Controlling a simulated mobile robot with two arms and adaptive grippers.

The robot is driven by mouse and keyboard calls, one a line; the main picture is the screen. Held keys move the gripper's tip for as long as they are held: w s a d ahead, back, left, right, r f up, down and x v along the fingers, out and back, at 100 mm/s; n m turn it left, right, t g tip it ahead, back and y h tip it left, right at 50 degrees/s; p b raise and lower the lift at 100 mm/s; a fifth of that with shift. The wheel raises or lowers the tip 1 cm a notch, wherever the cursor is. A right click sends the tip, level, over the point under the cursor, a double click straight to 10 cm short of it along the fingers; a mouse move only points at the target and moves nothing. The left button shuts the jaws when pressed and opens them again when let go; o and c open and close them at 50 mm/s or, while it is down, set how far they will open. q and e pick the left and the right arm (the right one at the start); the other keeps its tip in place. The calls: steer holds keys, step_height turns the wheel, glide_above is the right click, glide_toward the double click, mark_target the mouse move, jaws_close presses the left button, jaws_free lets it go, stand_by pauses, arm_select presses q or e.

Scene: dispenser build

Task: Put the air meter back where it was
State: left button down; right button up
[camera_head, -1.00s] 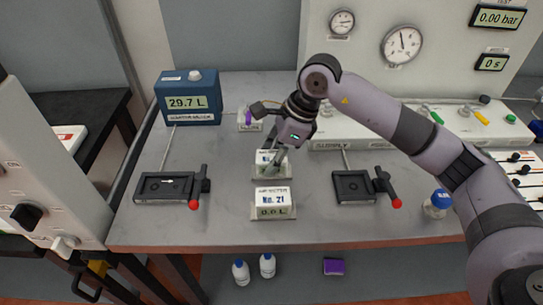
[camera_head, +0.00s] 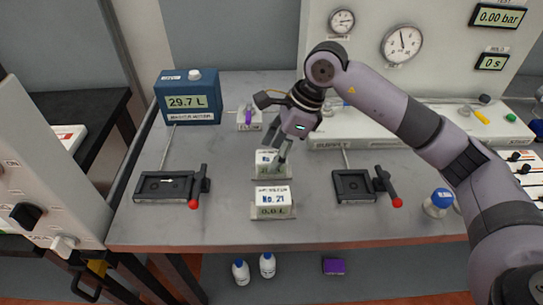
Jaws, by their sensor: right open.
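A white air meter marked No. 21 (camera_head: 272,196) stands near the front middle of the bench, on a small grey base, and its display reads 0.0 L. A second white meter (camera_head: 264,158) stands just behind it on its own base, partly covered by my right gripper, so its number is hard to read. My right gripper (camera_head: 279,156) is open and points down at the right part of this rear meter. Whether its fingers touch the meter I cannot tell. My left gripper is out of view.
A blue master meter (camera_head: 187,98) reading 29.7 L stands at the back left. Black plates with red-tipped levers flank the white meters, left (camera_head: 163,186) and right (camera_head: 353,186). A small purple-and-white item (camera_head: 249,118) stands behind. A blue-capped bottle (camera_head: 437,203) is at right.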

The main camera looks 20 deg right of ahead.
steer(key=v, duration=1)
steer(key=shift+b, duration=0.35)
